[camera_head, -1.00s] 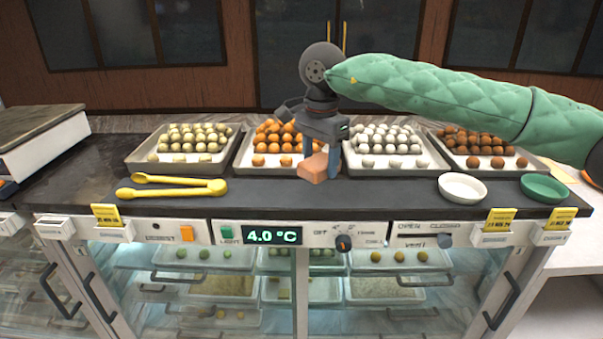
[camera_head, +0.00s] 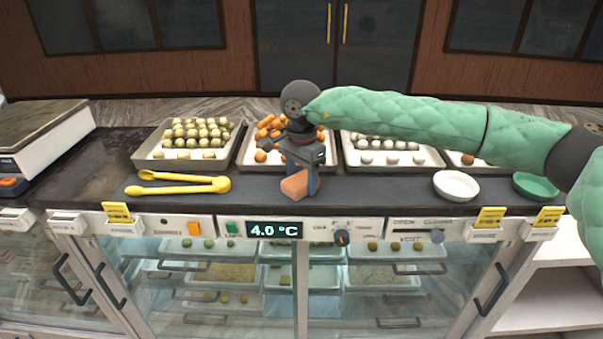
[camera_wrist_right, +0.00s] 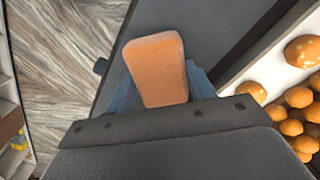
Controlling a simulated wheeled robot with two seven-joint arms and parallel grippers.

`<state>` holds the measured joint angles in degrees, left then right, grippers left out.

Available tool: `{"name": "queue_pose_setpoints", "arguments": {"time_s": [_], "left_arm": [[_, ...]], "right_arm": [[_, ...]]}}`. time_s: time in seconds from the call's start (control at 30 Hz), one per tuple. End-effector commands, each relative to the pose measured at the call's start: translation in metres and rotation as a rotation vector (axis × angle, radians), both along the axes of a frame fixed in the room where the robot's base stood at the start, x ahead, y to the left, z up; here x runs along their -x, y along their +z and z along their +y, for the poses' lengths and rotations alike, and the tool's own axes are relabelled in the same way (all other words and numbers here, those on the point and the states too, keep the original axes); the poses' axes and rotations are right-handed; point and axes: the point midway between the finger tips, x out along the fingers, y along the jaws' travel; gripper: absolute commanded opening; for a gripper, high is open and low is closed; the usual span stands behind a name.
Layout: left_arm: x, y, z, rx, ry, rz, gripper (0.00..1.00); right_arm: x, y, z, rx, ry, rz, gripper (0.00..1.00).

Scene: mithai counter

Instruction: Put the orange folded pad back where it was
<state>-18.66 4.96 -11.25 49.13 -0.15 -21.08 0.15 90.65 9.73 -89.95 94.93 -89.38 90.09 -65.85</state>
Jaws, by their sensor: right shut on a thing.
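The orange folded pad (camera_head: 295,184) is held between the fingers of my right gripper (camera_head: 301,176). It hangs just over the front strip of the dark counter, in front of the tray of orange sweets; I cannot tell whether it touches the counter. In the right wrist view the pad (camera_wrist_right: 157,70) sticks out beyond the blue fingertips (camera_wrist_right: 160,88), with the dark counter behind it. My left gripper is not in view.
Yellow tongs (camera_head: 180,188) lie left of the pad. A white bowl (camera_head: 456,186) and a green bowl (camera_head: 541,187) stand to the right. Trays of sweets (camera_head: 240,160) line the back. The dark counter strip (camera_head: 385,190) between pad and white bowl is clear.

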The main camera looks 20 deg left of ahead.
Motion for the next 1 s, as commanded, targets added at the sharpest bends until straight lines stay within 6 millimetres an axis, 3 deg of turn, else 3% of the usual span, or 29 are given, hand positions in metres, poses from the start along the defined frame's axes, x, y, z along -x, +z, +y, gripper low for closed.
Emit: {"name": "queue_pose_setpoints", "arguments": {"time_s": [0.4,0.43,0.53,0.87,1.0], "left_arm": [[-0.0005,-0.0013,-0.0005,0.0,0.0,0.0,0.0],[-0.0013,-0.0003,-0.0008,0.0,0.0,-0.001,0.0],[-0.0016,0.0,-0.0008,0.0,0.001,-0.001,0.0],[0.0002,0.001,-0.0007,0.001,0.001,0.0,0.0],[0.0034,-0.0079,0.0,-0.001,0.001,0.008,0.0]], "right_arm": [[-0.0001,-0.0029,-0.0002,0.0,0.0,0.0,0.36],[-0.0001,-0.0024,-0.0002,0.0,0.0,0.0,0.58],[-0.0001,-0.0022,-0.0002,0.0,0.0,0.0,0.76],[-0.0001,-0.0008,-0.0002,0.0,0.0,0.0,0.76],[-0.0005,0.0036,-0.0002,0.0,-0.001,-0.001,0.76]]}}
